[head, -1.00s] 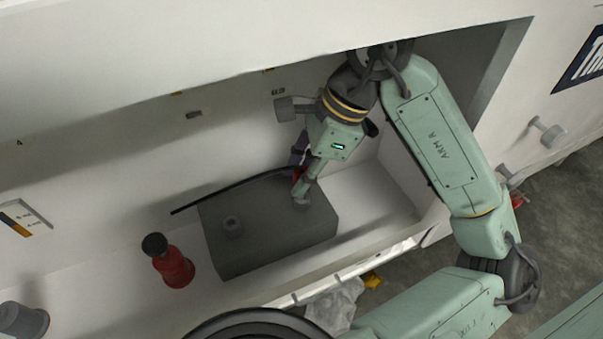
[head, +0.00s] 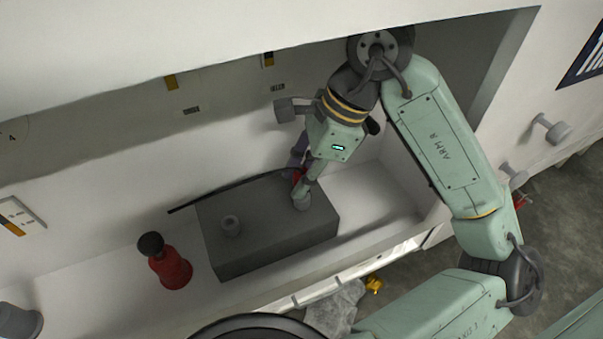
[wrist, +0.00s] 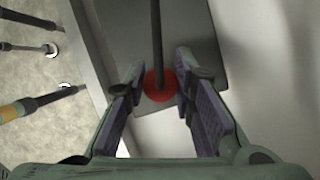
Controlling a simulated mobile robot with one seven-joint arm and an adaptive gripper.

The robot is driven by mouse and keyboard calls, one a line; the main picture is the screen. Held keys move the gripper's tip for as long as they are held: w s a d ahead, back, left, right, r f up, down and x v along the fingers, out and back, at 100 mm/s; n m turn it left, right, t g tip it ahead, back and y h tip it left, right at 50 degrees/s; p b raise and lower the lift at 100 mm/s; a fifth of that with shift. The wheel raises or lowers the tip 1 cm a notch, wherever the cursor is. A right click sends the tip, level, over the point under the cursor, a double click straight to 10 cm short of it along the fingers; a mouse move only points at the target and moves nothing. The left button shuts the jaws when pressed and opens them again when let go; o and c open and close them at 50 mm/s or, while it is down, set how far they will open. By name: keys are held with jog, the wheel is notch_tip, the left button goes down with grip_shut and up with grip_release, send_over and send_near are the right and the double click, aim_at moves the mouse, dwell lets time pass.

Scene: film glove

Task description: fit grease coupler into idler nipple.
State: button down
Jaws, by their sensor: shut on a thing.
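My gripper (head: 300,190) points down over the right part of a dark grey block (head: 265,250). It is shut on the red grease coupler (head: 297,174), which its fingers mostly hide in the head view. In the wrist view the coupler (wrist: 158,86) shows as a red disc between the fingers of my gripper (wrist: 160,88), with a dark hose (wrist: 157,40) running from it. I cannot tell what lies directly under the coupler.
The block sits in a pale recess under an overhanging wall. A red bottle-like thing with a black top (head: 170,265) stands left of the block. The hose trails left along the block's back edge. Grey knobs (head: 550,128) stick out of the outer wall at right. Bare ledge lies right of the block.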

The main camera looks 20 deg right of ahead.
jog(key=shift+f+b, duration=1)
jog(key=shift+b, duration=0.35)
jog(key=c, duration=1.3)
grip_release()
jog(key=shift+r, duration=0.1)
jog(key=v, duration=0.8)
